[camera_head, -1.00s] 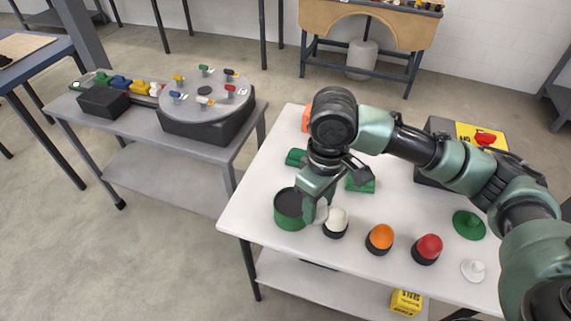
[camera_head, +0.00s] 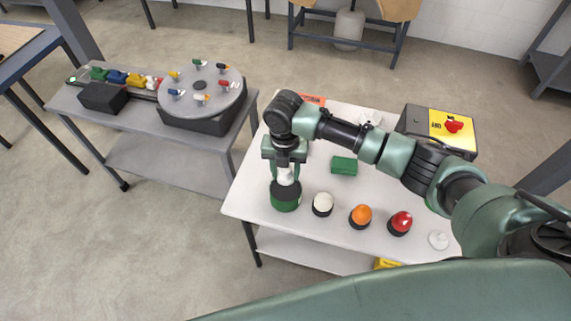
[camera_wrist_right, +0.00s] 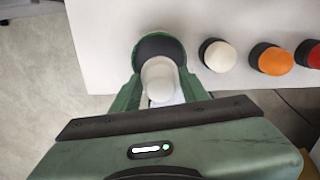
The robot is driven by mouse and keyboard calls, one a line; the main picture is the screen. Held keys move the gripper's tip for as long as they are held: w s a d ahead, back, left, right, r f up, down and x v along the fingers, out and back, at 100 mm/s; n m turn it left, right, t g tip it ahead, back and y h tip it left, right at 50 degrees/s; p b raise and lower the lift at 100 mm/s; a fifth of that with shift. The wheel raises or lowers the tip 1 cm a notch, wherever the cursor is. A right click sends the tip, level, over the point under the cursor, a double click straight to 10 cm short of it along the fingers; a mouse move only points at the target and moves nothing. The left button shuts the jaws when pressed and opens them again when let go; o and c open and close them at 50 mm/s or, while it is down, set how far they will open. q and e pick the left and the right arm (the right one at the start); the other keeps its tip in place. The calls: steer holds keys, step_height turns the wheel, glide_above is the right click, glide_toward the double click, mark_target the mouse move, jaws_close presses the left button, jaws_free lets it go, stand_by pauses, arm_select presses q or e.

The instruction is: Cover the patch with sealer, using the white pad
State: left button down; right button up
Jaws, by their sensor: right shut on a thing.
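My right gripper (camera_head: 285,167) points down, shut on a white rounded piece, likely the white pad (camera_head: 286,177). The pad is over the mouth of a green pot (camera_head: 285,203) with a dark inside, on the white table's left part. The right wrist view also shows the pad (camera_wrist_right: 160,82) between the fingers, against the pot's dark round inside (camera_wrist_right: 158,47). I cannot tell whether it touches what is inside. I cannot make out which thing is the patch. My left gripper is not in view.
White (camera_head: 322,203), orange (camera_head: 361,215) and red (camera_head: 400,222) domes on dark bases stand right of the pot. A white knobbed disc (camera_head: 438,240), a green block (camera_head: 343,166) and a yellow-topped box (camera_head: 453,128) share the white table. A grey table (camera_head: 140,127) with a turntable stands left.

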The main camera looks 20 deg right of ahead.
mark_target(286, 191)
steer(key=shift+w+f+b, duration=0.1)
steer(key=shift+f+b, duration=2.85)
steer(key=shift+f, duration=0.15)
steer(key=shift+f, duration=0.4)
steer(key=shift+f, duration=0.1)
stand_by(0.3)
step_height(286, 191, up, 7)
steer(key=p, duration=0.7)
stand_by(0.8)
